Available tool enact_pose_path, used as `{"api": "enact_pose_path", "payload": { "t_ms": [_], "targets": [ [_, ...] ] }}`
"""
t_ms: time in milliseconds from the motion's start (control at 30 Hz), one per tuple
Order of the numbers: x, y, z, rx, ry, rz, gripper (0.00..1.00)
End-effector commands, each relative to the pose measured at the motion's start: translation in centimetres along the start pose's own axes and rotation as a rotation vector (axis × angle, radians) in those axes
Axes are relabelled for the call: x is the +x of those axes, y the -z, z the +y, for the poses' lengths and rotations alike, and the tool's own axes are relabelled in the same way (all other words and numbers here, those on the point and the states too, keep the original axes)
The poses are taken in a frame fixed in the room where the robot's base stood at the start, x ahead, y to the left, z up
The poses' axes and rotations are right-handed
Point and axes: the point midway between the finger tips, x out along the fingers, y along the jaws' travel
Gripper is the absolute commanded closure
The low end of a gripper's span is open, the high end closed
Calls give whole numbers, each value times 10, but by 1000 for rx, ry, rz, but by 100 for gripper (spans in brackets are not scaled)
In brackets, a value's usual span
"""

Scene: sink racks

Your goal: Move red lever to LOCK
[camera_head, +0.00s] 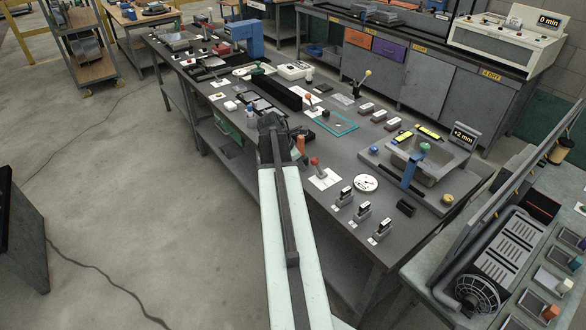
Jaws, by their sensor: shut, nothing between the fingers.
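A lever with a red ball knob (314,161) stands on a white plate (325,179) on the workbench, just right of my arm. My gripper (269,119) is at the far end of my pale arm, over the bench's near edge. It is shut and empty, left of and apart from both levers. Its fingertips are small and dark here.
Several small black-handled blocks line the front right edge. The floor left of the bench is mostly open.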

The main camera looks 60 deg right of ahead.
Motion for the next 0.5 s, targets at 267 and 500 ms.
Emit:
{"api": "enact_pose_path", "payload": {
  "t_ms": [267,500],
  "targets": [
    [2,-22,0,0,-1,0,100],
    [2,-22,0,0,-1,0,100]
  ]
}}
